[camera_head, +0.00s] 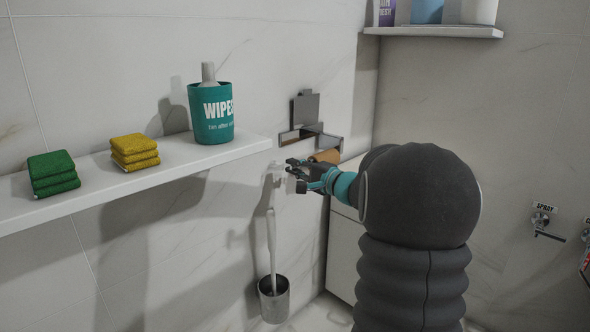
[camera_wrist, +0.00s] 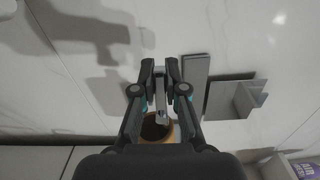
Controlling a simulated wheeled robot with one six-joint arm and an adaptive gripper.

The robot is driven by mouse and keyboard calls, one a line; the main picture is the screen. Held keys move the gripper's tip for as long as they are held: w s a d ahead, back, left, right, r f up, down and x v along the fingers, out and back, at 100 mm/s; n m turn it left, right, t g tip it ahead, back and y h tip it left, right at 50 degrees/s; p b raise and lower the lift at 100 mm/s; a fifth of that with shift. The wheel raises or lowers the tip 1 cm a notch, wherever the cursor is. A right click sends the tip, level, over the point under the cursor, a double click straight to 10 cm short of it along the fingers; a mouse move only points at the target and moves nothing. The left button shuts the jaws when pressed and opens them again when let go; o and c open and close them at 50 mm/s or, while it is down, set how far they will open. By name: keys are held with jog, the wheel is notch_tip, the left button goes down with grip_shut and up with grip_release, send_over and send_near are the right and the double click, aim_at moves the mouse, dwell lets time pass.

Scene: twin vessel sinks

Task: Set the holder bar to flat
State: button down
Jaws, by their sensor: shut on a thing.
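The holder bar (camera_wrist: 161,98) is a narrow silver piece seen between my fingers in the wrist view. My gripper (camera_wrist: 160,66) is shut on it. Its lower end in that view is by the open end of a brown tube (camera_wrist: 155,131), which is partly hidden by my gripper. In the head view my gripper (camera_head: 291,173) is at the wall, just left of and below the brown tube (camera_head: 326,156). The bar cannot be made out clearly there, and its exact tilt is hard to tell.
A grey metal wall fixture (camera_head: 309,133) with an upright plate is above the tube. A brush (camera_head: 271,240) stands in a metal cup (camera_head: 273,300) below my gripper.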

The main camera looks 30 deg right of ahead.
jog(key=shift+f+n+b, duration=0.3)
jog(key=shift+f+b, duration=0.1)
jog(key=shift+b, duration=1)
jog(key=shift+r, duration=0.2)
jog(key=c, duration=1.2)
grip_release()
jog(key=shift+s, duration=0.1)
jog(key=v, duration=1.1)
jog(key=shift+s+d, duration=0.15)
jog(key=shift+s, duration=0.25)
